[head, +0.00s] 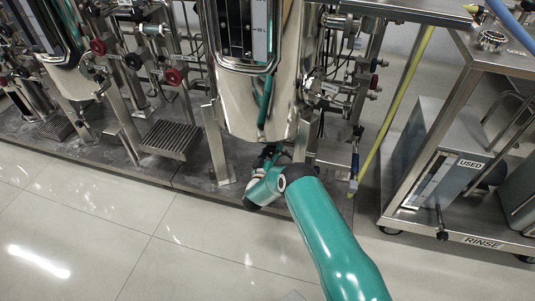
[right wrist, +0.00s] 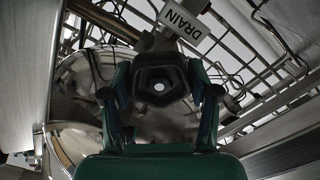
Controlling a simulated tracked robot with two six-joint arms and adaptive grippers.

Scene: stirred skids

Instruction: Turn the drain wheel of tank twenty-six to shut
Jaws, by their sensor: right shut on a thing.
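The polished steel tank (head: 228,105) stands in the middle of the head view; no number is readable on it. My right gripper (head: 268,158) reaches under its bottom, and the tank and wrist hide most of the fingers. In the right wrist view the gripper (right wrist: 160,92) has one finger on each side of a dark wheel (right wrist: 160,73) with a pale centre, and is shut on it. A white tag reading DRAIN (right wrist: 184,22) is just above the wheel. How far the wheel is turned cannot be told. My left gripper is in neither view.
Steel skid legs (head: 216,145) flank the tank. A steel cart (head: 455,226) marked RINSE, carrying a container (head: 440,150) marked USED, stands at right. A yellow pole (head: 396,103) leans between them. Another tank (head: 68,75) and red-knobbed valves are at left. The front floor is clear.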

